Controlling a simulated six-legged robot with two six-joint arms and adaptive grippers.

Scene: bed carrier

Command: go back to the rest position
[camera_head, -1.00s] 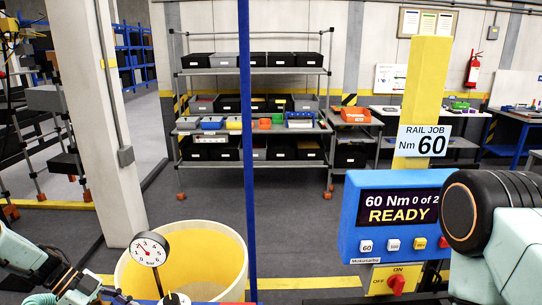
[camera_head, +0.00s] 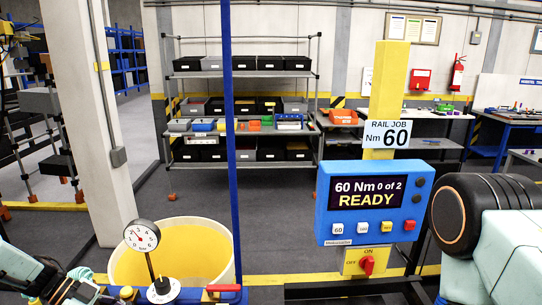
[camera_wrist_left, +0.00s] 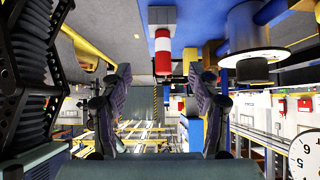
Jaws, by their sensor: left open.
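My left arm comes in at the lower left of the head view, with my left gripper (camera_head: 70,288) partly cut off by the bottom edge. In the left wrist view the two dark fingers of my left gripper (camera_wrist_left: 158,105) stand apart, with nothing between them. A red-and-white cylinder (camera_wrist_left: 162,52) shows beyond and above the gap in that view. My right arm (camera_head: 490,225) shows at the right edge of the head view as a black joint and pale link. My right gripper is out of view.
A blue controller (camera_head: 373,205) reading "READY" stands at centre right before a yellow post (camera_head: 390,95). A pale tub (camera_head: 205,235) and a gauge (camera_head: 142,235) are at the lower left, near a blue upright (camera_head: 230,130). Open floor (camera_head: 280,220) lies before the shelf rack (camera_head: 243,72).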

